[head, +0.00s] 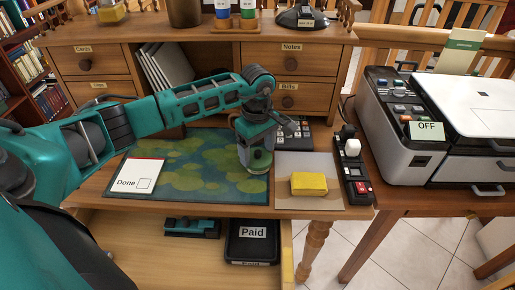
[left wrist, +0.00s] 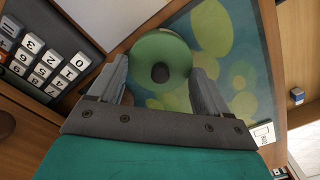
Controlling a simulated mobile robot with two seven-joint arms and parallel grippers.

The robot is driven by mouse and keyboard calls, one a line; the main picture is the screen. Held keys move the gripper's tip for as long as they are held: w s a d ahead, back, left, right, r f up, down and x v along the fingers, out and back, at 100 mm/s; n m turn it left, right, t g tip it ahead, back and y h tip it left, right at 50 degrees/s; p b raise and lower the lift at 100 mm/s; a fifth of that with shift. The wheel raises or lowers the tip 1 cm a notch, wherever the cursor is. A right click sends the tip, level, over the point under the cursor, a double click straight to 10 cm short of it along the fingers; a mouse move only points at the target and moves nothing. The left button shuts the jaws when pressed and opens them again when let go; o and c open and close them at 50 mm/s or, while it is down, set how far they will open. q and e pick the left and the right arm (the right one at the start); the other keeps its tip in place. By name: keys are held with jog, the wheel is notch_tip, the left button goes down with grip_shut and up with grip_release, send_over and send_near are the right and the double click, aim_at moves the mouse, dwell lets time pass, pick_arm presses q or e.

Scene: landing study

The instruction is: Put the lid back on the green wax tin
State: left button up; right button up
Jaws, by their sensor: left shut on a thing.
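My left gripper (head: 258,160) reaches down over the right part of the green patterned desk mat (head: 190,178). It is shut on a round green piece (head: 259,168), which looks like the green wax tin or its lid. In the left wrist view the piece is a green disc (left wrist: 176,50) with a dark round knob or spot in its middle, between the two fingers of the left gripper (left wrist: 162,85). The disc hides what is under it, so I cannot tell whether lid and tin are together. No separate lid shows elsewhere. My right gripper is not in view.
A yellow block (head: 309,183) lies on a pale sheet right of the mat. A keypad device (head: 296,133) and a small black device (head: 353,172) stand near. A "Done" card (head: 138,177) lies left. Below, an open drawer holds a "Paid" tray (head: 253,247). A printer (head: 405,130) stands right.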

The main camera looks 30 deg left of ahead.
pick_arm(q)
jog(key=o, duration=1)
jog(key=shift+c, duration=0.2)
jog(key=shift+r, duration=0.15)
jog(key=shift+r+p, duration=2.3)
jog(key=shift+r, duration=1.1)
grip_shut()
